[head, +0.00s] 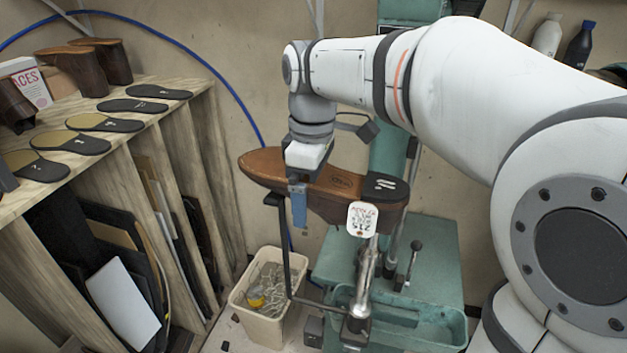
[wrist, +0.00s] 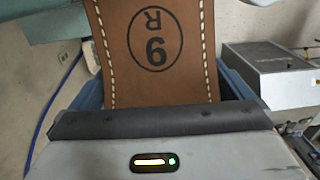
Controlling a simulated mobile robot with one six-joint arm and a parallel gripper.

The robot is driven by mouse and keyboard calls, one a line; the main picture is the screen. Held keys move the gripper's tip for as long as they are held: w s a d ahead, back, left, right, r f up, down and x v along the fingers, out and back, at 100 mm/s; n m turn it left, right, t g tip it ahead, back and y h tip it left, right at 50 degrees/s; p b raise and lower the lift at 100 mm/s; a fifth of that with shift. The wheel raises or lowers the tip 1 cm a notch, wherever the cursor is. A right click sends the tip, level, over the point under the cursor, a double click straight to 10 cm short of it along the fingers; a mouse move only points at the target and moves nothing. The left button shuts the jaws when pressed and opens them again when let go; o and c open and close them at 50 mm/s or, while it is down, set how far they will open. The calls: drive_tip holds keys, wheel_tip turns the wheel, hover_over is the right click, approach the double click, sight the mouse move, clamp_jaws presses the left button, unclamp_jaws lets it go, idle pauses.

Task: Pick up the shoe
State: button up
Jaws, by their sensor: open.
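The brown shoe (head: 262,164) sits sole up on the stitcher's metal post (head: 367,270). Its toe points left, and its black heel with white marks is at the right. A white tag (head: 362,219) with red writing shows at its near side below the heel. In the wrist view, the stitched brown sole (wrist: 195,75) bears a circled 9 and an R. My gripper (head: 302,192) is open over the middle of the shoe. One blue finger shows at the shoe's near side; the other is hidden there. In the wrist view, blue fingers (wrist: 160,92) flank the sole.
A wooden rack (head: 205,125) at the left holds several soles and brown shoe parts. A cream bin (head: 262,318) stands below the toe, beside a thin black arm (head: 284,245). The green stitcher base (head: 440,260) is behind the post. Bottles (head: 579,45) stand at the back right.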

drive_tip(key=c, duration=1)
drive_tip(key=shift+c, duration=0.5)
drive_tip(key=shift+r, duration=0.1)
